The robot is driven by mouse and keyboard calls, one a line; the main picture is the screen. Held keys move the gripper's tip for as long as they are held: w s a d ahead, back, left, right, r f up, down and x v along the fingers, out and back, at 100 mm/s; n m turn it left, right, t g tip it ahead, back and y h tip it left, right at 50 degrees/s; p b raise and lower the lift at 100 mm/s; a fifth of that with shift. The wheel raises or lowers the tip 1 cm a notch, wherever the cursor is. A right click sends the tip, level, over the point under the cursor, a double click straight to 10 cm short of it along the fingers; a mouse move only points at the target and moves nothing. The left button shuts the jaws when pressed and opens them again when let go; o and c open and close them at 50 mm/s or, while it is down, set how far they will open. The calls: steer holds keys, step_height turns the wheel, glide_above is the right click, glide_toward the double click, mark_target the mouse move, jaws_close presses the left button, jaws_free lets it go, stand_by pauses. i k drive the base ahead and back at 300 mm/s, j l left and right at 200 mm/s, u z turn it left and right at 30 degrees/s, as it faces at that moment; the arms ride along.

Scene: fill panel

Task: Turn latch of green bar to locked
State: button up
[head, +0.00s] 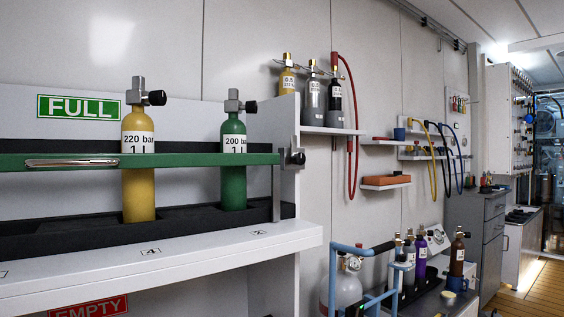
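The green bar (215,160) runs level across the front of the rack under the FULL sign. A long silver handle (72,162) is set on it at the left. The latch (294,158), a small dark piece with a knob, sits on the rack's right post at the bar's right end. I cannot tell from this view which way it is turned. Behind the bar stand a yellow cylinder (138,195) marked 220 bar and a green cylinder (233,185) marked 200 bar, both upright. My gripper is not in view.
A white shelf ledge (190,250) juts out below the rack. Right of the latch, a wall shelf (333,130) holds small cylinders with a hanging red hose (351,170). A blue-framed cart (335,280) with cylinders stands at lower right. Space before the latch looks clear.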

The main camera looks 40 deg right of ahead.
mark_target(298, 159)
steer(key=l+z, duration=0.15)
steer(key=z, duration=0.25)
steer(key=l+z, duration=0.15)
steer(key=z, duration=0.25)
steer(key=i+l+z, duration=0.1)
steer(key=z, duration=0.35)
steer(key=l+z, duration=0.1)
steer(key=z, duration=0.3)
steer(key=i+l, duration=0.2)
